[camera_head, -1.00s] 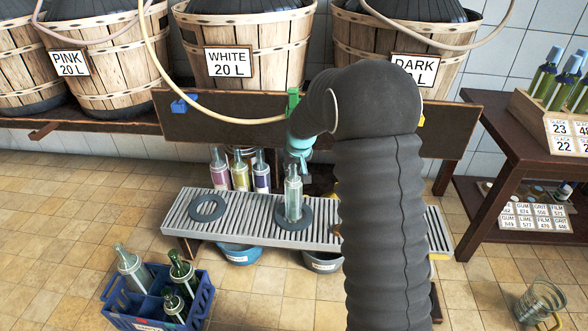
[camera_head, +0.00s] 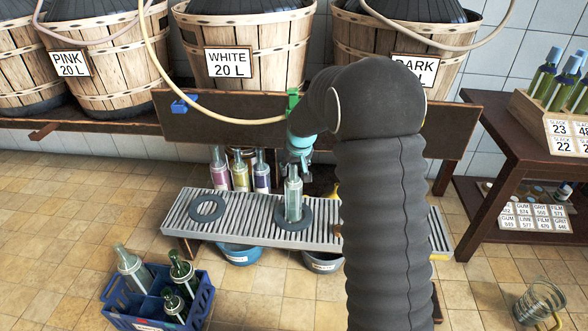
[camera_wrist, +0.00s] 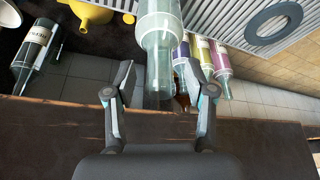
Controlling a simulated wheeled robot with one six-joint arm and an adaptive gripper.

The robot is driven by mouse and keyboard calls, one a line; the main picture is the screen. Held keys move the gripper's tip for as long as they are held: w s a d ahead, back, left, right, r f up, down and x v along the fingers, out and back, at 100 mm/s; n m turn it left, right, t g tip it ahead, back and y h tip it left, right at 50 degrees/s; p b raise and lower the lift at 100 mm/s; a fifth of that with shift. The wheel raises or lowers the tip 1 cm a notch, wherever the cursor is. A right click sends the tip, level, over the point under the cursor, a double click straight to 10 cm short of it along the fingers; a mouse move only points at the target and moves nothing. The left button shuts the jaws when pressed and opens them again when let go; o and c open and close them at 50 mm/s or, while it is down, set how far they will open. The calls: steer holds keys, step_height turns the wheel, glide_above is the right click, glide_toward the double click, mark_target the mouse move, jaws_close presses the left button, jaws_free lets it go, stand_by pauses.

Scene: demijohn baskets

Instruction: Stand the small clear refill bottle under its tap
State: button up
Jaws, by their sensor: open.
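The small clear bottle (camera_head: 293,203) stands upright on the right-hand dark ring (camera_head: 307,214) of the slatted rack, below the green tap (camera_head: 293,98) on the brown board. My gripper (camera_head: 297,163) is at the bottle's top, under the tap. In the wrist view my gripper (camera_wrist: 158,85) is open, with a finger on either side of the clear bottle's neck (camera_wrist: 158,58) and gaps showing. My wrist hides the tap's lower part, so I cannot tell how exactly the mouth lines up with it.
Several coloured-label bottles (camera_head: 240,172) stand behind the rack (camera_head: 250,222). Another ring (camera_head: 208,208) lies empty at left. A blue crate (camera_head: 150,322) with bottles sits on the floor at front left. A glass jug (camera_head: 540,300) is at front right. Basins sit below the rack.

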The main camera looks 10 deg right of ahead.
steer(key=s+r, duration=1.4)
steer(key=r, duration=0.2)
steer(key=s+r+m+t, duration=0.1)
steer(key=s, duration=2.5)
steer(key=shift+p, duration=0.4)
steer(key=shift+r, duration=0.15)
step_height(320, 180, up, 3)
steer(key=p, duration=0.3)
steer(key=shift+r+p, duration=0.2)
steer(key=shift+p, duration=0.1)
